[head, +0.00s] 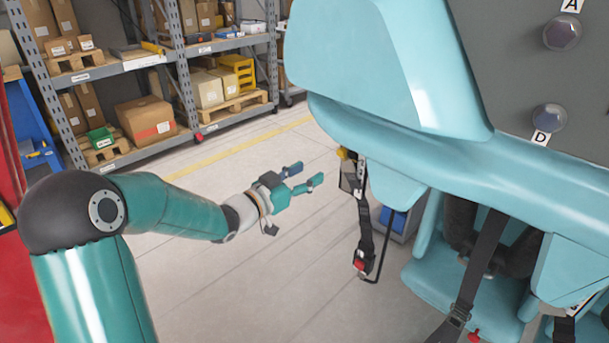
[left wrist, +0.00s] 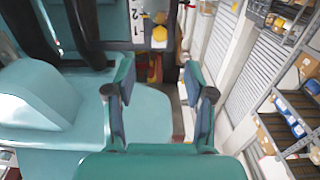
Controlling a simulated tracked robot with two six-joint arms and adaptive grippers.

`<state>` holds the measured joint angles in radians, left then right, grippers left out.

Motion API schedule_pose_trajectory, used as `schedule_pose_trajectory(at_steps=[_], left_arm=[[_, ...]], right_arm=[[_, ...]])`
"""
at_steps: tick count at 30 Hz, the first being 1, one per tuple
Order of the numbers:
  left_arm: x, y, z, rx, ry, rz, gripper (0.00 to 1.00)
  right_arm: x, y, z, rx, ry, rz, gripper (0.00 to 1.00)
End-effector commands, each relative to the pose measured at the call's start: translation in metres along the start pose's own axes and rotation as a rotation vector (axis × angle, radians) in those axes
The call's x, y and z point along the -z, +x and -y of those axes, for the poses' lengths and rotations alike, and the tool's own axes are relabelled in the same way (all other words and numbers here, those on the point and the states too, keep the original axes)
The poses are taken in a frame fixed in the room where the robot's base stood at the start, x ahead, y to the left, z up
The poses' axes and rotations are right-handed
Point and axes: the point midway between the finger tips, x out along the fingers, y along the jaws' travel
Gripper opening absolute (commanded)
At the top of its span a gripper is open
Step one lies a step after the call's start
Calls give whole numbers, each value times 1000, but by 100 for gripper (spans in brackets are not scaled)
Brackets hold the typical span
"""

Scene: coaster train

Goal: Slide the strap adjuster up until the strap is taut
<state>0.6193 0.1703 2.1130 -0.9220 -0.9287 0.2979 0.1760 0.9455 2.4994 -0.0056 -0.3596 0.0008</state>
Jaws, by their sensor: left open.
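A short dark strap (head: 365,222) hangs beside the teal coaster car, with a yellow piece at its top and a red piece (head: 360,262) at its lower end. A longer dark strap (head: 485,255) runs down over the teal seat, with a dark buckle-like adjuster (head: 460,314) near the bottom edge. I cannot tell how taut it is. My left gripper (head: 306,178) is open and empty, left of the short strap and apart from it. In the left wrist view its two fingers (left wrist: 160,92) stand apart, with yellow and red pieces beyond them. My right gripper is out of view.
The teal car body (head: 450,165) overhangs the right side, with a grey panel (head: 520,70) bearing round knobs marked A and D. Shelves (head: 215,45) with boxes stand at the back left. The grey floor (head: 270,270) around my left gripper is free.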

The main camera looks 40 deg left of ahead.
Motion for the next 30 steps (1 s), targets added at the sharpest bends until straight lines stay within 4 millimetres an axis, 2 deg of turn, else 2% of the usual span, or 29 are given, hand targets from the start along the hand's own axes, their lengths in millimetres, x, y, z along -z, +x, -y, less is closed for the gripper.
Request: schedule_pose_trajectory(at_steps=[8, 11, 14, 16, 20, 23, 26, 27, 29, 30], left_arm=[[0, 0, 0, 0, 0, 0, 54], [7, 3, -6, -12, 0, -3, 54], [4, 16, -27, -62, -26, 16, 54], [-7, 29, -53, -116, -62, 48, 54], [-54, 45, -120, -207, -197, 177, 54], [-108, 40, -175, -233, -311, 348, 54], [-164, 16, -223, -232, -392, 552, 54], [-185, 2, -241, -227, -415, 639, 54], [-215, -26, -265, -217, -442, 774, 54], [-233, -46, -278, -207, -454, 865, 54]], right_arm=[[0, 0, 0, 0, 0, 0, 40], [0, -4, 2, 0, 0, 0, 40], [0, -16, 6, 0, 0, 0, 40], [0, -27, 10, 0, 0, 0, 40], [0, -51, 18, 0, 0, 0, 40], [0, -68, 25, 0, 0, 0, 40], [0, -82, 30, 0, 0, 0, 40], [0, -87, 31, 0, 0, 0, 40], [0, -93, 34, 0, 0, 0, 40], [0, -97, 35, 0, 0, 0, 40]])
